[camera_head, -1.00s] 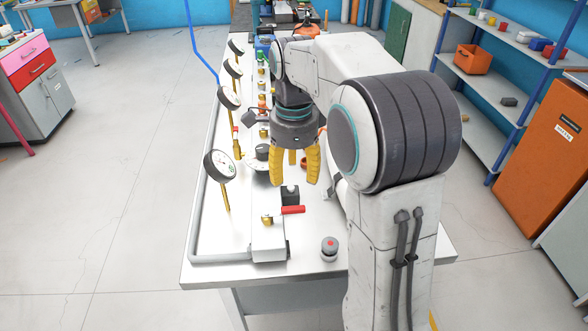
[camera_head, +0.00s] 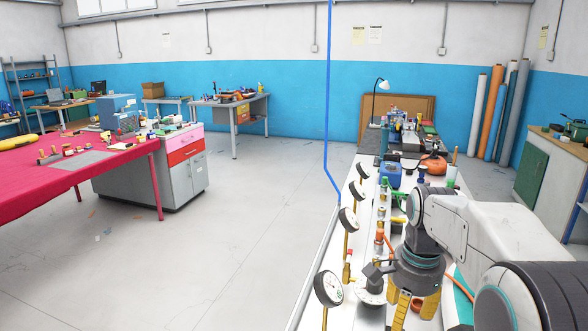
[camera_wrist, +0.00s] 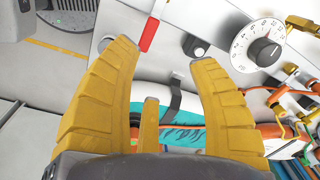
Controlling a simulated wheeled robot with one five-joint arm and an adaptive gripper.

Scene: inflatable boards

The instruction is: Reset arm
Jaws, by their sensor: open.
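My gripper (camera_head: 412,305) hangs from my white and grey arm, pointing down over the white workbench (camera_head: 312,300) at the lower right of the head view. Its yellow fingertips run to the bottom edge of that view. In the wrist view my gripper (camera_wrist: 160,65) has its yellow fingers spread wide, with nothing between them. Below the fingers are a red-handled valve lever (camera_wrist: 149,35) and a white dial (camera_wrist: 257,52), both apart from them.
Several pressure gauges (camera_head: 328,288) stand along the bench's left edge. A blue hose (camera_head: 328,120) hangs behind. A red-covered table (camera_head: 110,160) and a grey drawer cabinet (camera_head: 150,184) stand at left. Open floor (camera_head: 235,230) lies between.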

